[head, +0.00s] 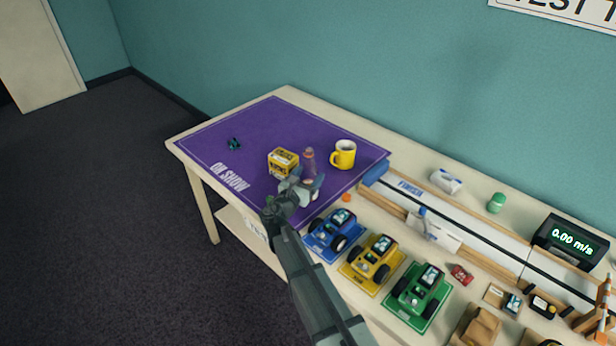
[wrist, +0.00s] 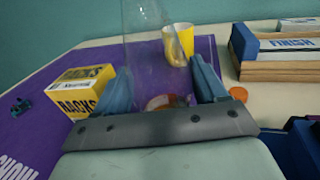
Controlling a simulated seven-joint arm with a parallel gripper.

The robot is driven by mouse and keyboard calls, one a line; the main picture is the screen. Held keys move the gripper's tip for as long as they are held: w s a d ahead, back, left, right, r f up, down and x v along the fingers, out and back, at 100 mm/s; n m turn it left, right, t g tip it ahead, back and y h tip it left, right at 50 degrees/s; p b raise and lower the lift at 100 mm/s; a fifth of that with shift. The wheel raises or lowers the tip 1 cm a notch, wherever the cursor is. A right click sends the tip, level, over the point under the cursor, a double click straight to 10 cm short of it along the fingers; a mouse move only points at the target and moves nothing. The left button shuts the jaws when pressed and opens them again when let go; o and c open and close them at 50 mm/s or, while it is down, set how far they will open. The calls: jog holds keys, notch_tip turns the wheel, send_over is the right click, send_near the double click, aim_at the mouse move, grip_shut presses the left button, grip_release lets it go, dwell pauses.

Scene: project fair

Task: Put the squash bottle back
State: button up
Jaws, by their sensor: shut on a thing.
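The squash bottle (head: 309,161) is a clear bottle with a little orange liquid low inside. It stands upright at the purple "ON SHOW" mat (head: 255,122). The clear bottle (wrist: 150,55) fills the middle of the wrist view. My gripper (head: 301,186) is shut on it, with one blue-grey finger on each side; it also shows in the wrist view (wrist: 160,92). The bottle's lower part is hidden by my gripper in the head view. I cannot tell whether its base touches the mat.
A yellow box (head: 283,161) stands close left of the bottle and a yellow mug (head: 343,154) close right. A small dark object (head: 234,144) lies on the left. An orange cap (head: 346,197) lies nearby. Blue (head: 334,232), yellow and green cars stand in front. The mat's left part is mostly clear.

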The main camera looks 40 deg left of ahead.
jog(key=shift+f, duration=0.1)
jog(key=o, duration=1.2)
jog(key=shift+c, duration=0.2)
jog(key=shift+s+d, duration=0.1)
jog(key=shift+s, duration=0.15)
jog(key=v, duration=1.1)
jog(key=shift+s, duration=0.3)
